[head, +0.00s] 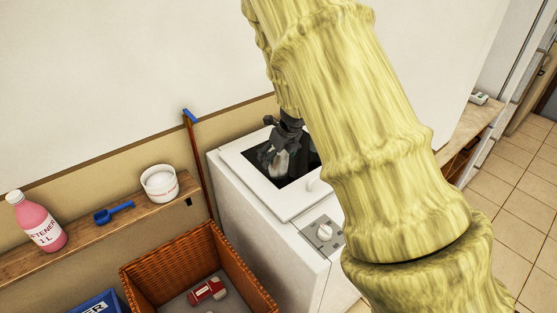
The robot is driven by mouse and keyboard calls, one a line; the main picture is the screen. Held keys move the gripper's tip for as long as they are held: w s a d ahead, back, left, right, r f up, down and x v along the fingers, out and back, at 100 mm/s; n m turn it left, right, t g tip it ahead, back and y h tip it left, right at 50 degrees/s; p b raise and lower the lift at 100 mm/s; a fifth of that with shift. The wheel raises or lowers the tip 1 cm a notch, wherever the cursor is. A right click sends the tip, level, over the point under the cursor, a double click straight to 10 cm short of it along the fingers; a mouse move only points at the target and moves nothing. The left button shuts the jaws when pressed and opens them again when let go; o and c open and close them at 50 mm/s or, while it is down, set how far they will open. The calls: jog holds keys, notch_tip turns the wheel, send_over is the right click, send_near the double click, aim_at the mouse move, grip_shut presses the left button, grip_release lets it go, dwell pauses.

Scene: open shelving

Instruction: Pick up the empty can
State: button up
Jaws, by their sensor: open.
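My gripper (277,154) is dark grey and points down at the dark square opening in the top of a white washing machine (236,203). It is open. A small pale grey-white thing (281,165) shows at the fingers; I cannot tell whether it is the can, or whether it is between the fingers or beyond them. No other thing is clearly an empty can. A red and white item (207,290) lies in the wicker basket (139,271) at the lower middle; its shape is unclear. My arm hides the machine's right side.
A wooden shelf (80,235) on the left bears a pink softener bottle (42,225), a blue scoop (113,212) and a white tub (160,183). A blue box (97,304) is below. Tiled floor (507,185) is clear at right.

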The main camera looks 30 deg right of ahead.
jog(key=shift+x, duration=0.85)
jog(key=c, duration=1)
